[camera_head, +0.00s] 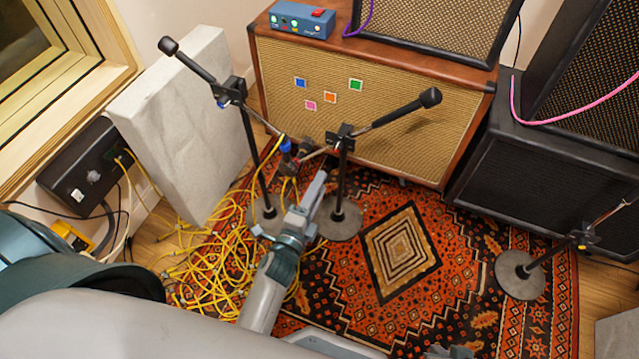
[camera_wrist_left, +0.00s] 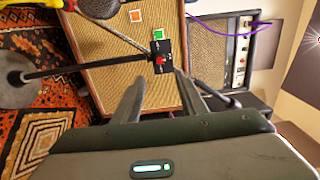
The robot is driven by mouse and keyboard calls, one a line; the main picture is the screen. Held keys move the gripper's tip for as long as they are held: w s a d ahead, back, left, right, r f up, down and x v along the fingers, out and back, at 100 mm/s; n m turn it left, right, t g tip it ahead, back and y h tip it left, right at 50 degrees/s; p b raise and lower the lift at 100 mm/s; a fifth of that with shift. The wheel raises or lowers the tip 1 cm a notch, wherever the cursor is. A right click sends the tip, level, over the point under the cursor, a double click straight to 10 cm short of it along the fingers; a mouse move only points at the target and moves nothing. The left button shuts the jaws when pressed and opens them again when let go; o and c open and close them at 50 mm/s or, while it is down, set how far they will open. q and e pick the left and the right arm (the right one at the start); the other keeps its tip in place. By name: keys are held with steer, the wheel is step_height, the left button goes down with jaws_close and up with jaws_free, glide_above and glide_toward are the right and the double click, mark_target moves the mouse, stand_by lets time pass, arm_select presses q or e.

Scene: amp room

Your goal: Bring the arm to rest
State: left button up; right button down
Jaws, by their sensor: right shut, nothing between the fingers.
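My left arm reaches in from the lower left in the head view. Its left gripper (camera_head: 312,195) is stretched out over the rug, close to the middle microphone stand (camera_head: 343,180). In the left wrist view its fingers (camera_wrist_left: 158,88) stand apart with nothing between them. The stand's black clamp (camera_wrist_left: 159,51) and the amp cloth show beyond the fingertips. Only a small dark grey part of my right gripper (camera_head: 450,352) shows at the bottom edge of the head view, and most of it is cut off.
A large tan amp cabinet (camera_head: 410,140) with coloured squares stands behind. A second stand (camera_head: 255,150) is left of the gripper, a third (camera_head: 525,270) at the right. Tangled yellow cables (camera_head: 205,265) lie on the left. The patterned rug (camera_head: 450,300) is mostly clear between stands.

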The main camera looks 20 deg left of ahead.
steer(key=shift+r, duration=0.1)
